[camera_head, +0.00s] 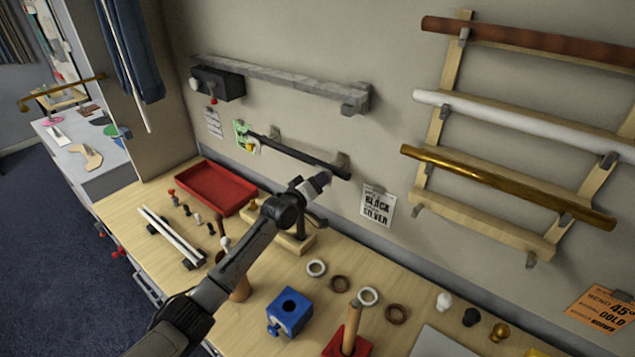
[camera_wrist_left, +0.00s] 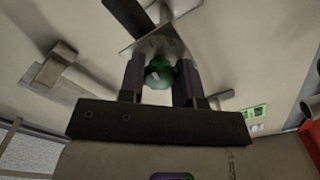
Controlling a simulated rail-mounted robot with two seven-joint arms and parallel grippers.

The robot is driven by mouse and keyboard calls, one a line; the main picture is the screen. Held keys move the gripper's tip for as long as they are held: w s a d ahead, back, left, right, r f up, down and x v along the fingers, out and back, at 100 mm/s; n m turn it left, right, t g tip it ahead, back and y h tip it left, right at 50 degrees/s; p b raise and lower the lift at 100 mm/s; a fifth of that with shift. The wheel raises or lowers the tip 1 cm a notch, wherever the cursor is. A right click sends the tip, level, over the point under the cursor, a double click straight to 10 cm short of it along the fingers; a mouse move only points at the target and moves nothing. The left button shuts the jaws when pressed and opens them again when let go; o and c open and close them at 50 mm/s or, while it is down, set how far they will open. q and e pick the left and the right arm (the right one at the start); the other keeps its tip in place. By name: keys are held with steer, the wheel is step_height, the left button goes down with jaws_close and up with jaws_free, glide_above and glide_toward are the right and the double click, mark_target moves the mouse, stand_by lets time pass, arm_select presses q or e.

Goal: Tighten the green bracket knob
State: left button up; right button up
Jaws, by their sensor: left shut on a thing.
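The green knob (camera_wrist_left: 160,73) sits between the two dark fingers of my left gripper (camera_wrist_left: 161,80) in the left wrist view, under a pale wall bracket (camera_wrist_left: 165,42). The fingers are shut on the knob. In the head view my left gripper (camera_head: 320,181) is raised near the wall, just below the right end of a black rod (camera_head: 300,155) held by wall brackets. The knob is hidden there by the gripper. My right gripper is in neither view.
Below on the wooden table are a red tray (camera_head: 215,187), a blue block (camera_head: 289,312), several rings and a red-based post (camera_head: 349,335). A wall rack holds a brown rod (camera_head: 530,45), a white rod (camera_head: 520,122) and a gold rod (camera_head: 505,185).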

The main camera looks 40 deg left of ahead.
arm_select(q)
steer(key=o, duration=0.9)
steer(key=shift+s+d+b, duration=0.15)
steer(key=shift+s+b, duration=0.45)
steer(key=shift+s, duration=6.3)
